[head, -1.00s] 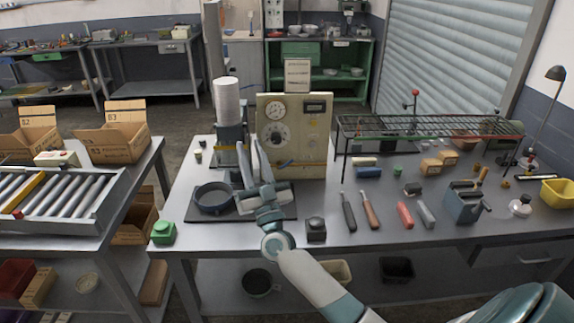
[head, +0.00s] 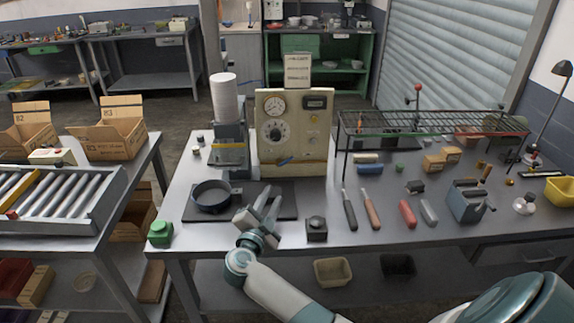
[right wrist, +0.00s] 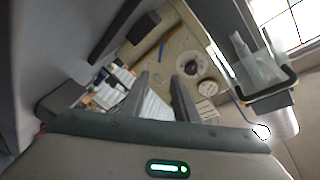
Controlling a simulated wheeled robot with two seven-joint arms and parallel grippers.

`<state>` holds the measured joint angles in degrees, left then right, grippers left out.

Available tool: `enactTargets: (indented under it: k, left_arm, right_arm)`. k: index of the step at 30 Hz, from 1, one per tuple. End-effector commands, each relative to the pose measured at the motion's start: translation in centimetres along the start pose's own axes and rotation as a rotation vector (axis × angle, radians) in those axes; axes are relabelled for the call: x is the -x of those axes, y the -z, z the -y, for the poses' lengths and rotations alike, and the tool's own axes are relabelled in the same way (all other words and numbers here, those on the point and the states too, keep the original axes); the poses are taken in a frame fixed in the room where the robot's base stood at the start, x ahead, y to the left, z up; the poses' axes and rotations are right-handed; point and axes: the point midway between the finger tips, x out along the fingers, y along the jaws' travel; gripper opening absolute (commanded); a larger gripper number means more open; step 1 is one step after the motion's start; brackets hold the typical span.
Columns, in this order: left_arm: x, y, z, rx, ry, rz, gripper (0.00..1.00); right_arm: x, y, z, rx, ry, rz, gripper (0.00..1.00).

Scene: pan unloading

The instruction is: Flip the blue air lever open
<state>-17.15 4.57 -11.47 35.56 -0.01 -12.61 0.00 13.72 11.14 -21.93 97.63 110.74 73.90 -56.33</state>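The blue air lever (head: 285,161) is a small blue bar low on the front of the beige panel box (head: 316,130). It lies slightly tilted there, and it also shows as a blue strip in the right wrist view (right wrist: 162,50). My right gripper (head: 268,202) is in front of and below the panel, over the front part of the dark mat, apart from the lever. Its two fingers stand apart with nothing between them, as the right wrist view (right wrist: 160,88) also shows. My left gripper is not in view.
A dark round pan ring (head: 211,196) lies on the mat (head: 288,197), left of my right gripper. A press with a white cylinder (head: 225,98) stands left of the panel. A small black block (head: 316,229) is right of the gripper. A wire rack (head: 432,124) stands at right.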

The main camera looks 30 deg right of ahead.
Motion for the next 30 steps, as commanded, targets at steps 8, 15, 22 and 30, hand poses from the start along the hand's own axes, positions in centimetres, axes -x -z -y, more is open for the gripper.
enactTargets:
  k: [8,15,22,30]
  left_arm:
    - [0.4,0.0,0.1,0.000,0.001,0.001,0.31]
    - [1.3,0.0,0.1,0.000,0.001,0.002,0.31]
    - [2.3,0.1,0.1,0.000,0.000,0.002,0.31]
    - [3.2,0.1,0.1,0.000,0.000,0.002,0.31]
  right_arm:
    - [-1.3,0.1,0.2,0.001,0.003,-0.003,0.27]
    - [-4.6,0.3,0.3,0.004,0.004,-0.004,0.27]
    - [-8.7,0.3,0.3,0.002,0.003,-0.003,0.27]
    - [-13.5,0.2,0.3,0.003,0.003,-0.004,0.27]
